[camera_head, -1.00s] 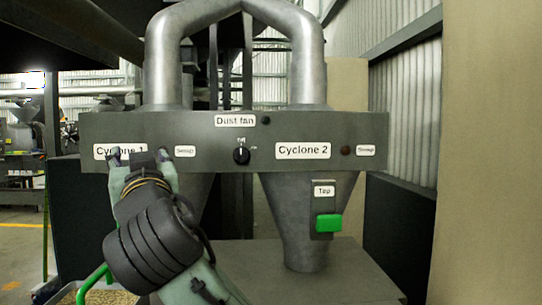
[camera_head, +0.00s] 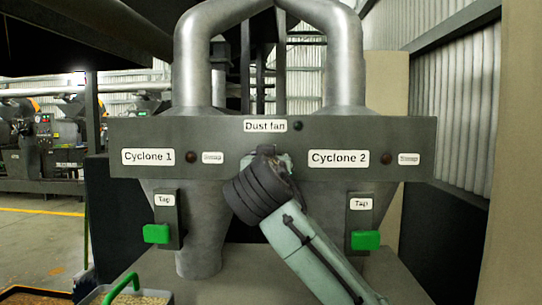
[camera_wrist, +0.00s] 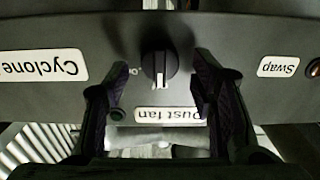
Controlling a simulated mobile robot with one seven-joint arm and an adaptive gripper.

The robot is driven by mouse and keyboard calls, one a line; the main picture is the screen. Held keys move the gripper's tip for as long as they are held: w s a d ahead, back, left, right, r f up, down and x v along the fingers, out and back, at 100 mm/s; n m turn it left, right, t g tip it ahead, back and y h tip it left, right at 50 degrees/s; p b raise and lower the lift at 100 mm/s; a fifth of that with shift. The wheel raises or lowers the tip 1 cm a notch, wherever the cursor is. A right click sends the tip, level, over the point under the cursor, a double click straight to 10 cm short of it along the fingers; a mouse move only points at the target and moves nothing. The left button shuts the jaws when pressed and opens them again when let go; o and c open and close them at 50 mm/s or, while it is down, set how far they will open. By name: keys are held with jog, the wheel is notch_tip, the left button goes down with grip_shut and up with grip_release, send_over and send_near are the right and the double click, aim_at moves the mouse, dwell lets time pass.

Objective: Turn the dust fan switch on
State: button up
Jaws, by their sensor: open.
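The dust fan switch is a dark round knob (camera_wrist: 160,68) on the grey panel (camera_head: 408,132). In the wrist view, which is upside down, its pale mark points toward the "Dust fan" label (camera_wrist: 167,113). In the head view my gripper (camera_head: 268,153) is in front of the panel below that label and hides the knob. In the wrist view my open fingers (camera_wrist: 161,72) stand on either side of the knob, with gaps on both sides. I cannot tell how far the fingertips are from the panel. The dust fan lamp (camera_head: 298,126) looks dark.
Cyclone 1 (camera_head: 150,157) and Cyclone 2 (camera_head: 338,158) labels flank my gripper, with dark reddish lamps beside them. Green taps (camera_head: 157,234) (camera_head: 365,240) hang below the panel. A container of grain (camera_head: 140,298) stands at the lower left.

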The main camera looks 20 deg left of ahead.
jog(key=shift+w+a, duration=0.15)
jog(key=shift+w, duration=0.4)
jog(key=c, duration=1.1)
